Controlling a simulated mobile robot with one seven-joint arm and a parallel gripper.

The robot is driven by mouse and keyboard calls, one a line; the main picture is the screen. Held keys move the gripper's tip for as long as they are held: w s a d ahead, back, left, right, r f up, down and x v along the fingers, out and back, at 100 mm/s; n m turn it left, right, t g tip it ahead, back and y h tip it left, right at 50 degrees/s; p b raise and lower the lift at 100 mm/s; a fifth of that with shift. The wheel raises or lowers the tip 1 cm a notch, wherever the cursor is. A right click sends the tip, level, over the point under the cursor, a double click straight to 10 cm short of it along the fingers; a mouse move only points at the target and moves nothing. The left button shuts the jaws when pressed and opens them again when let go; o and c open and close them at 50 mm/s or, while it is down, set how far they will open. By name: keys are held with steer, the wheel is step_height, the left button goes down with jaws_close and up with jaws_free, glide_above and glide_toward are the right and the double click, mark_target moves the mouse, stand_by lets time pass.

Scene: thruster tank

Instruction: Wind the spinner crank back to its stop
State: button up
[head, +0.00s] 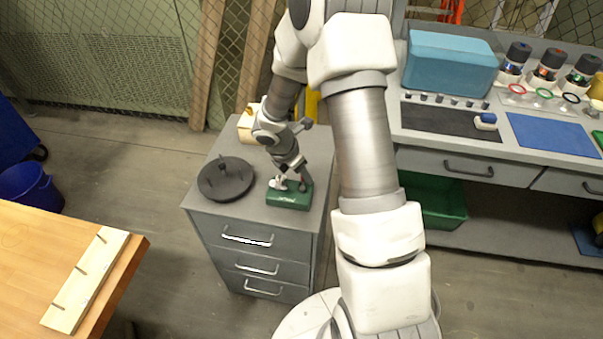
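A small green-based device (289,198) with pale lettering on its front sits on top of the grey drawer cabinet. A small light-coloured metal part (279,183) stands on its left end; I take this device to be the spinner, but its crank is too small and too covered to make out. My gripper (291,180) points down right over the device. Its fingers are at or just above the device's top, and I cannot tell whether they touch it or hold anything.
A black round disc with an upright peg (226,180) lies left of the device. The grey drawer cabinet (240,225) has limited free top. A workbench (480,150) with a blue box (450,65) stands right, a wooden table (35,235) lower left.

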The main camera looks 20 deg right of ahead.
jaws_close()
